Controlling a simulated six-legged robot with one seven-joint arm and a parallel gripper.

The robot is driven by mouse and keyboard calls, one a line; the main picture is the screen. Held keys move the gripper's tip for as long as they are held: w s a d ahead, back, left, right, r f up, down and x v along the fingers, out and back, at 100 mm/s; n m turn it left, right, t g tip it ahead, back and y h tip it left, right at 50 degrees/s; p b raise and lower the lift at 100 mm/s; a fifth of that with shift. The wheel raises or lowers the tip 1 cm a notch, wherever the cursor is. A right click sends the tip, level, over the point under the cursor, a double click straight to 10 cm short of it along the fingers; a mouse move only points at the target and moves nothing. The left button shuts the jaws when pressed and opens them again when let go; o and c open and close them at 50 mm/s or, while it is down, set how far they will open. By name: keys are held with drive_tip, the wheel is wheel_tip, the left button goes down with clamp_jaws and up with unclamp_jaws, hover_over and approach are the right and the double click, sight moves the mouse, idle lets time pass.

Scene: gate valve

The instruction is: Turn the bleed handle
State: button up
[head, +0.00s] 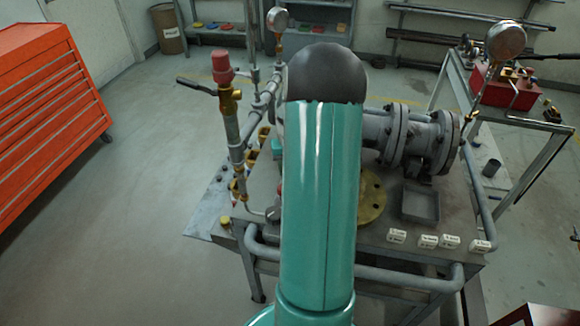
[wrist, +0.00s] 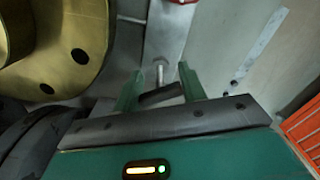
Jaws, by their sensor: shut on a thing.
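In the wrist view, my gripper (wrist: 160,88) has its two green fingers on either side of a dark bar (wrist: 161,95), which appears to be the bleed handle. The fingers are shut on it. The bar lies slightly tilted across the gap, and a short metal stem (wrist: 160,70) shows just beyond it. My arm hides the gripper and this bar in the head view.
A brass flange (wrist: 35,40) is close on the left in the wrist view; a brass disc (head: 373,196) lies on the bench in the head view. A valve pipe with a red cap (head: 222,66) stands left of my arm. An orange cabinet (head: 45,100) stands far left, with clear floor between.

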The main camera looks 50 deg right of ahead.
drive_tip(key=n, duration=0.4)
drive_tip(key=shift+n, duration=0.3)
drive_tip(key=n, duration=0.4)
drive_tip(key=shift+n, duration=0.4)
drive_tip(key=o, duration=1)
drive_tip(key=shift+r, duration=0.15)
wheel_tip(320, 180, up, 14)
drive_tip(key=shift+f, duration=0.2)
